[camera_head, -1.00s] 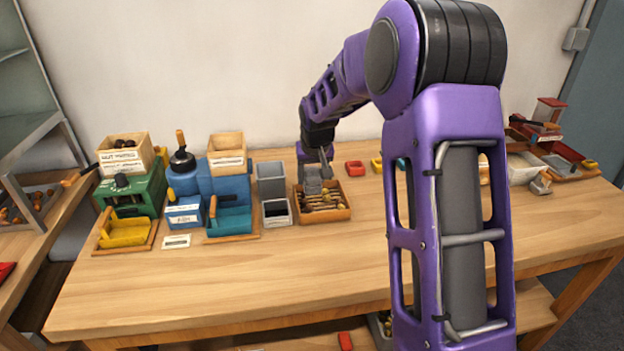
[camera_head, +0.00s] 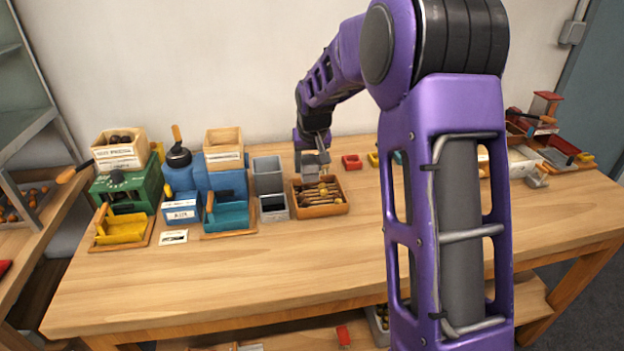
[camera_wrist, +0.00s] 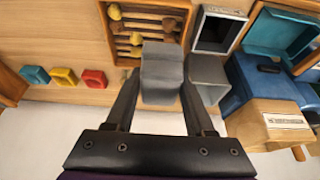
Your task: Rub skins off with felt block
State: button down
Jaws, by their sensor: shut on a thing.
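My gripper (camera_head: 313,153) is shut on the grey felt block (camera_head: 311,166) at the back edge of the slatted wooden tray (camera_head: 323,211). In the wrist view the felt block (camera_wrist: 162,70) sits between my two fingers (camera_wrist: 160,92). The tray (camera_wrist: 186,12) shows beyond it, with several yellow-brown chestnuts (camera_wrist: 114,12) on its dark slats. Whether the block touches the tray is not clear. The block hides part of the tray's near edge in the wrist view.
Grey bins (camera_head: 268,178) stand left of the tray. Further left are a blue machine (camera_head: 203,178) with a teal scoop tray (camera_head: 227,216) and a green machine (camera_head: 128,188) with a yellow one (camera_head: 122,229). A small red dish (camera_head: 352,161) lies right. The front tabletop is clear.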

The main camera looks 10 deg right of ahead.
jog(key=shift+f+b, duration=0.3)
jog(key=shift+b, duration=0.35)
